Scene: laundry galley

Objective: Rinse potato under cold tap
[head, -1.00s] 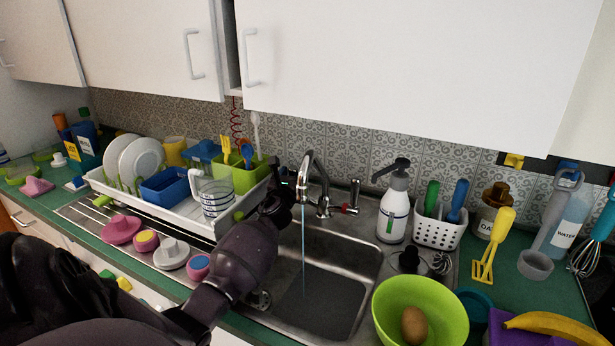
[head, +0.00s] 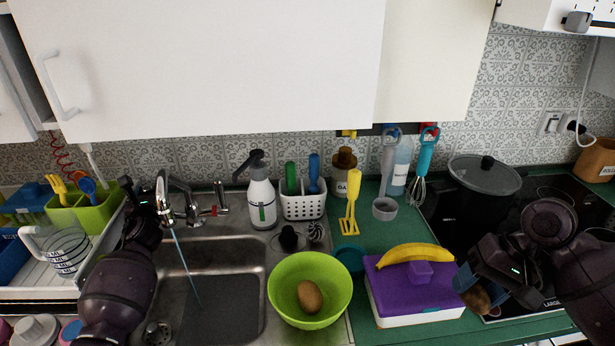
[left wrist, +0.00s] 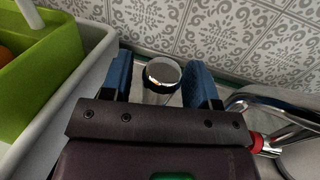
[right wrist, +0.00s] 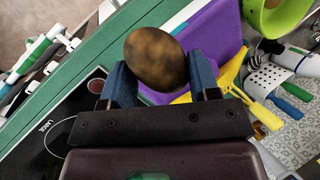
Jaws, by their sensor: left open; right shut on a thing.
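A dark, blotchy potato (right wrist: 157,58) is held between the blue fingers of my right gripper (right wrist: 160,82). In the head view this potato (head: 476,299) shows partly behind my right gripper (head: 468,284), over the counter front by the hob. The tap (head: 178,196) runs a thin blue stream (head: 187,265) into the sink (head: 225,295). My left gripper (head: 142,205) is open at the tap's left side. In the left wrist view a round chrome knob (left wrist: 163,72) lies between its open fingers (left wrist: 163,85); contact cannot be told. A cleaner brown potato (head: 310,296) lies in the green bowl (head: 342,290).
The green bowl stands right of the basin. A purple-lidded box (head: 400,298) with a banana (head: 416,254) on top stands between bowl and right gripper. A soap bottle (head: 262,205) and white caddy (head: 304,205) stand behind. A pot (head: 484,185) is on the hob. The dish rack (head: 50,278) is left.

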